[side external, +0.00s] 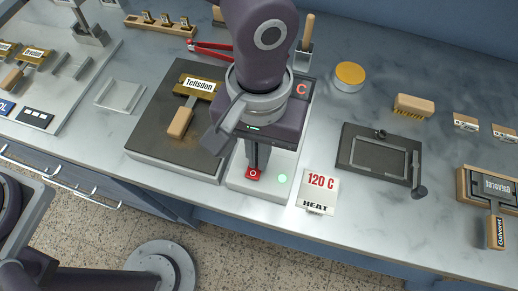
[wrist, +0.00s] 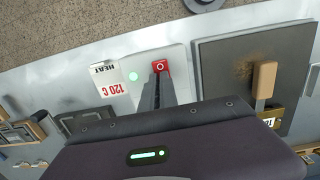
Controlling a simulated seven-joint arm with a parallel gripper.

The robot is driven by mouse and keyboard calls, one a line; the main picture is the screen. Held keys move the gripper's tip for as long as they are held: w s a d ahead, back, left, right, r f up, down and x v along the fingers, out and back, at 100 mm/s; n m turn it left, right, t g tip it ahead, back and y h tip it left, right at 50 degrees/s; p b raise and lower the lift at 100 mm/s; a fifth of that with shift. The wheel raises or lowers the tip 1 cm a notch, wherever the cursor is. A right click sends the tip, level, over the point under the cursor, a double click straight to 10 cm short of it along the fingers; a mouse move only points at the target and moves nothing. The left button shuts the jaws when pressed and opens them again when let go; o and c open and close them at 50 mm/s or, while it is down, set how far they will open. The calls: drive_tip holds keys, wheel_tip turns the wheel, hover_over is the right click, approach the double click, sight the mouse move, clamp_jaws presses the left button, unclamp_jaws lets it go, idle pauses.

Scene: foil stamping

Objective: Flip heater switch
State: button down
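The red heater switch (side external: 254,174) sits at the front of a pale control box (side external: 240,182), with a white "O" on its face. It also shows in the wrist view (wrist: 160,67). A round green light (side external: 283,178) glows beside it. My gripper (side external: 256,166) points down at the switch, its fingers together with nothing visible between them. In the wrist view the fingertips (wrist: 159,78) reach the switch's edge; whether they touch it I cannot tell. A card reading "120 C HEAT" (side external: 319,190) stands to the right of the box.
A dark heating plate (side external: 150,142) lies to the left, bearing a brass "Tellsdon" stamp (side external: 193,85) with a wooden handle. A display with a red "C" (side external: 301,90) is partly hidden behind my arm. A yellow-topped tin (side external: 350,74), brush (side external: 414,106) and dark framed plate (side external: 378,155) stand right.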

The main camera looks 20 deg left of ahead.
drive_tip(key=shift+s+a+f, duration=0.15)
drive_tip(key=shift+s+f, duration=0.05)
drive_tip(key=shift+s, duration=0.2)
drive_tip(key=shift+s+a+f, duration=0.1)
drive_tip(key=shift+s+f, duration=0.1)
drive_tip(key=shift+s, duration=0.2)
drive_tip(key=shift+d+r, duration=0.15)
drive_tip(key=shift+r, duration=0.3)
wheel_tip(320, 180, up, 14)
drive_tip(key=w, duration=0.2)
drive_tip(key=shift+w, duration=0.3)
